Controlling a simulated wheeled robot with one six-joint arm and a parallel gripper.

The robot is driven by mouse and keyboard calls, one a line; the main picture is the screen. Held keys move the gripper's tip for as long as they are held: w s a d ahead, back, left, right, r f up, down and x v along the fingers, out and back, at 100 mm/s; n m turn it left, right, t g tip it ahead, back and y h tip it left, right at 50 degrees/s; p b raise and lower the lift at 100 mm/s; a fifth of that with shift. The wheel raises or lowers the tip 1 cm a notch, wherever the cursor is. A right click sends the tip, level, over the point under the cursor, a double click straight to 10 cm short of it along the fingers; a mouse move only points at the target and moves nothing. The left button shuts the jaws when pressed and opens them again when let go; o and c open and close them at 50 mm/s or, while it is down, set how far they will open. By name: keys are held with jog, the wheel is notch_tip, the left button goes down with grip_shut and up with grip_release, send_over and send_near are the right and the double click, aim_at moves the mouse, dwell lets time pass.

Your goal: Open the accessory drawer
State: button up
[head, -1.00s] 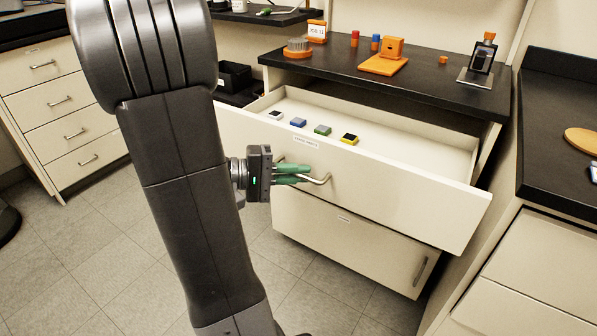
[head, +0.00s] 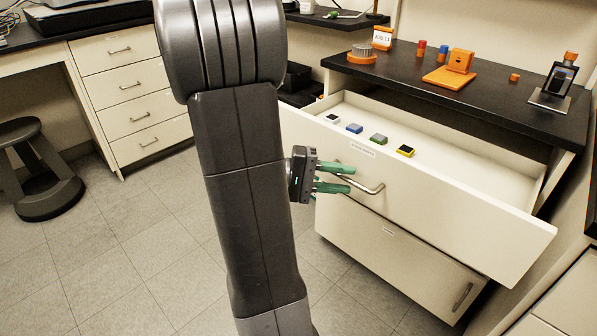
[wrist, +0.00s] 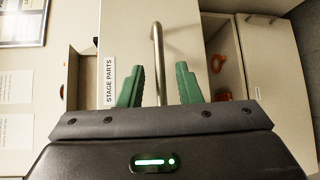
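A wide cream drawer (head: 460,216) under the black worktop is pulled well out. Its front label reads "STAGE PARTS" in the wrist view (wrist: 109,82); no label reading "accessory" is legible. Its metal bar handle (head: 377,189) also shows in the wrist view (wrist: 157,50). My gripper (head: 351,178) is open at the handle's left end in the head view. In the wrist view my two green fingers (wrist: 159,66) stand apart on either side of the bar, with a gap on each side. A closed-looking lower front (head: 400,253) sits below, with its own handle.
Several small coloured blocks (head: 379,139) lie in the open drawer. Orange parts (head: 449,75) stand on the worktop (head: 500,108). A stool (head: 45,170) and a drawer cabinet (head: 130,95) are at left. The tiled floor (head: 140,250) between is clear.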

jog(key=w+a+r+p, duration=0.1)
jog(key=a+p, duration=0.1)
jog(key=a, duration=0.9)
jog(key=shift+a+r, duration=0.3)
jog(key=shift+r, duration=0.05)
jog(key=d+b, duration=0.1)
jog(key=d, duration=0.3)
jog(key=d+f, duration=0.1)
jog(key=d, duration=0.4)
jog(key=s+d+f+b, duration=0.1)
jog(key=d, duration=0.3)
jog(key=shift+s+d+b, duration=0.1)
jog(key=shift+d+b, duration=0.2)
jog(key=shift+d, duration=0.05)
jog(key=shift+s+a+r, duration=0.1)
